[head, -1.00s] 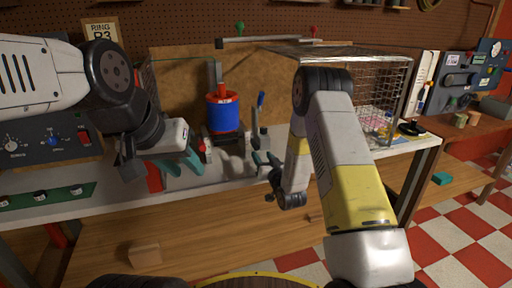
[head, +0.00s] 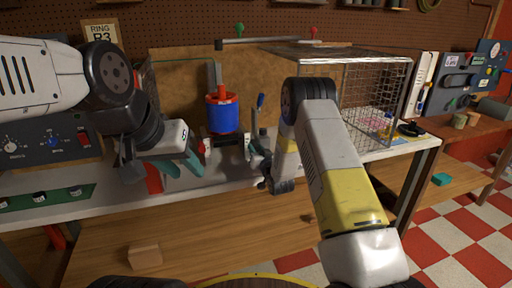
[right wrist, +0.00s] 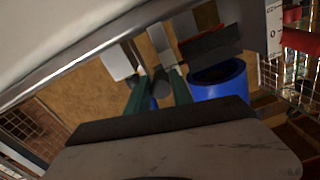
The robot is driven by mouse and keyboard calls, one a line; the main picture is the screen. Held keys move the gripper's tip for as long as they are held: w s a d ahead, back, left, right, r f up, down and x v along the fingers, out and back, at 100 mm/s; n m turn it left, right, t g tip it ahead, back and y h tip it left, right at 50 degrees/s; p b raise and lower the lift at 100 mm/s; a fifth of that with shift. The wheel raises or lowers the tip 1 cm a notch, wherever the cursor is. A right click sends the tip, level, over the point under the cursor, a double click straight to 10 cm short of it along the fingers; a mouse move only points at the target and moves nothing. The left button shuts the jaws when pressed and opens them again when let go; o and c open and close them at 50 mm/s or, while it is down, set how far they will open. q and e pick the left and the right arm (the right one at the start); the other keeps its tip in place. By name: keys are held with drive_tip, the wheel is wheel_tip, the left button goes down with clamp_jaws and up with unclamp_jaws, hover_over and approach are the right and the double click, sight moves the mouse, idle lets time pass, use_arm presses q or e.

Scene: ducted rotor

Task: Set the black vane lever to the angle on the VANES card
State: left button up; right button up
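My left gripper (head: 178,166) is open and empty above the bench's left part, its teal fingers spread. My right gripper (head: 262,158) is low at the bench's front, partly hidden by its own arm. In the right wrist view its two green fingers (right wrist: 158,92) are apart, with a dark rounded piece (right wrist: 160,84) showing between them; I cannot tell whether they touch it or whether it is the vane lever. The blue rotor body (head: 223,117) with a red top stands just left of it; its blue also shows in the right wrist view (right wrist: 222,82). No VANES card is readable.
A blue-handled lever (head: 260,101) stands right of the rotor. A wire cage (head: 372,95) fills the bench's right part. A control panel (head: 50,140) is at left. A wooden block (head: 145,254) lies on the lower shelf.

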clamp_jaws()
idle(1.1)
